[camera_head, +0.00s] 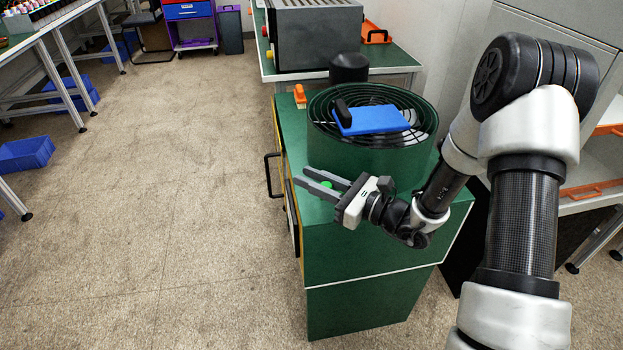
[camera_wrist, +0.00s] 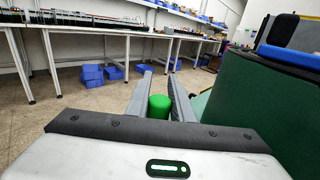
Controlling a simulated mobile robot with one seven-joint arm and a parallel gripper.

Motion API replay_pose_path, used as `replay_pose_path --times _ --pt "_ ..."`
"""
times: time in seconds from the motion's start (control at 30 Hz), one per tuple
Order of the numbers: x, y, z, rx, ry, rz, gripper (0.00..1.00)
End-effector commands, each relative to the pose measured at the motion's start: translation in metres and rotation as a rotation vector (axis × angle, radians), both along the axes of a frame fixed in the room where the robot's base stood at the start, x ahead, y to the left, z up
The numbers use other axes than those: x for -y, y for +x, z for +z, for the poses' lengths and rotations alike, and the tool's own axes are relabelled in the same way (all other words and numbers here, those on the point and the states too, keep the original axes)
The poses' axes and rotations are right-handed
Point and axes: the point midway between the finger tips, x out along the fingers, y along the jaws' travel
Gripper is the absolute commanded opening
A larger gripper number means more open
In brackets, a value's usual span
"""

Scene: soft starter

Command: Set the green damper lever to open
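The green damper lever shows as a bright green round knob (camera_head: 327,185) at the left side of the dark green round fan housing (camera_head: 365,158). In the wrist view the knob (camera_wrist: 159,106) stands between the two grey fingers and fills the gap between them. My gripper (camera_head: 302,174) reaches in from the right, low beside the housing, with its fingers pointing left. In the wrist view the fingers of my gripper (camera_wrist: 159,73) run past both sides of the knob and look shut on it. The lever's arm and any position marks are hidden.
A blue plate (camera_head: 372,120) with a black block lies on the fan grille. The housing stands on a green cabinet (camera_head: 370,285) with a black handle (camera_head: 272,175). A grey box (camera_head: 315,35) is on the bench behind.

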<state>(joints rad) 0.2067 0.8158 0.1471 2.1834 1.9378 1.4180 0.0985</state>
Motion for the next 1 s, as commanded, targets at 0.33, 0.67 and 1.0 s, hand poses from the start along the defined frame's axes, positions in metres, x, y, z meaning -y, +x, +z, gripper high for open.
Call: replay_pose_path --times 0.33,0.67,1.0 --pt "0.004 -0.013 0.001 0.001 0.000 0.097 0.00" --pt "0.007 -0.029 0.000 0.001 -0.001 0.208 0.00" --pt "0.007 -0.029 -0.001 0.000 -0.001 0.207 0.40"
